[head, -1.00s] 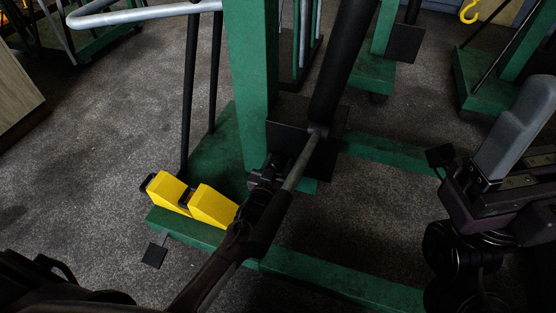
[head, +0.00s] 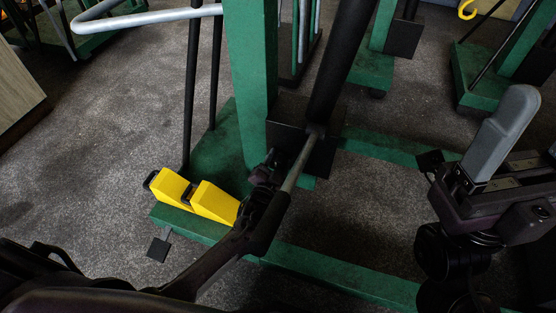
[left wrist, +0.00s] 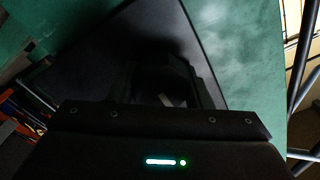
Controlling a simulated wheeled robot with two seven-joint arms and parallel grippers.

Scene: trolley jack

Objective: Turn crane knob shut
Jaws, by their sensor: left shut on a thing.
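The green crane post (head: 250,80) stands at the centre of the head view, with the thick black ram (head: 338,65) and a grey bar (head: 300,160) beside it. My left gripper (head: 268,165) is at the foot of the post, next to the grey bar. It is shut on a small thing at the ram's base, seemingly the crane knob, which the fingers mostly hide. In the left wrist view the dark fingers (left wrist: 165,85) close in front of a black plate (left wrist: 115,60); the knob cannot be made out clearly. My right gripper (head: 505,130) is at the right, away from the crane; its jaw gap is unclear.
Two yellow wedge chocks (head: 195,196) lie on the green crane base (head: 215,150). A green base leg (head: 340,275) runs along the floor in front. Other green stands (head: 485,80) are at the back right. The grey floor (head: 100,150) at left is clear.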

